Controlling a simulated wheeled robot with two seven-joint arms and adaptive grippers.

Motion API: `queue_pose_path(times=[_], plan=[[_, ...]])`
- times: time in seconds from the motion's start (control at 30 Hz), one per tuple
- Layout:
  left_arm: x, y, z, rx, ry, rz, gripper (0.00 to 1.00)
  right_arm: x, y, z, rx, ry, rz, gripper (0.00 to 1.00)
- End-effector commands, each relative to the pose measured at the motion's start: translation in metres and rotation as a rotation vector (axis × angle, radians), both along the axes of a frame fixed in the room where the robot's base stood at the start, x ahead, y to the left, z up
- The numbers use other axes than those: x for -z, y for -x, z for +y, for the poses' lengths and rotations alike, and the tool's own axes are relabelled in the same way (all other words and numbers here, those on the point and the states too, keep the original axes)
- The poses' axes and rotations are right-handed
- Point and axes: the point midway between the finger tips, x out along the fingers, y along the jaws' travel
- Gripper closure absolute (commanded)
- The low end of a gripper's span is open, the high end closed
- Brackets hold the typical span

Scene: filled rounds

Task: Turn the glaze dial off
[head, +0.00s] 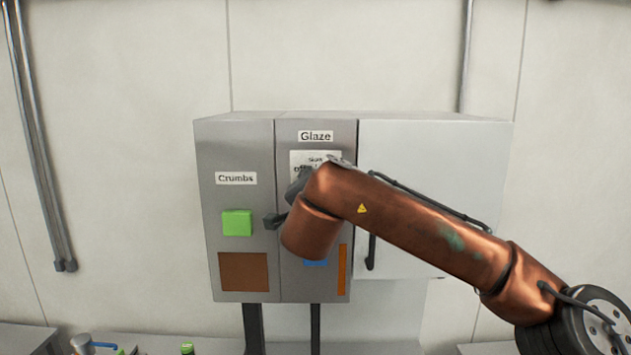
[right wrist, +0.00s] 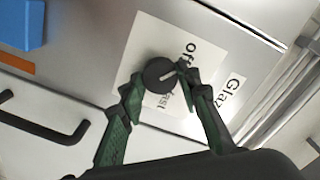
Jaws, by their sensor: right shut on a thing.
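The glaze dial (right wrist: 158,73) is a round black knob with a pale pointer line, on a white label plate (right wrist: 148,38) in the right wrist view. The words "off" and "fast" are readable beside it. The pointer slants to the right, toward the lettered side; the exact mark is unclear. My right gripper (right wrist: 157,79) is shut on the dial, with one green-and-black finger on each side. In the head view my copper right arm hides the dial and most of the gripper; the plate's top (head: 315,156) shows under the Glaze sign (head: 315,136). My left gripper is out of view.
The grey cabinet also has a Crumbs panel (head: 236,178) with a green square (head: 237,223) and a brown square (head: 243,272). A pale door (head: 440,170) with a dark handle (head: 371,252) lies behind my arm. A blue block (right wrist: 28,24) is on the Glaze panel.

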Motion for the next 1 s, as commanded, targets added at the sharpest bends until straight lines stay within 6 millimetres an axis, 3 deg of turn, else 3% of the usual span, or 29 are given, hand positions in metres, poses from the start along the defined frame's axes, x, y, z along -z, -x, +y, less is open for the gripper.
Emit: queue_pose_path(times=[0.3,0.83,0.87,1.0], plan=[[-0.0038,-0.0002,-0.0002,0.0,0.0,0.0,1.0,0.0022,0.0005,0.0019,-0.004,0.117,0.004,0.94],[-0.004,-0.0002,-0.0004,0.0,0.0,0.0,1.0,0.0032,0.0004,0.002,-0.003,0.139,0.005,0.94],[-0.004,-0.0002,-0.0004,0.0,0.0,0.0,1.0,0.0032,0.0004,0.002,-0.003,0.139,0.005,0.68],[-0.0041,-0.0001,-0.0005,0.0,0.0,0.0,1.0,0.0025,0.0003,0.0015,-0.002,0.138,0.004,0.58]])
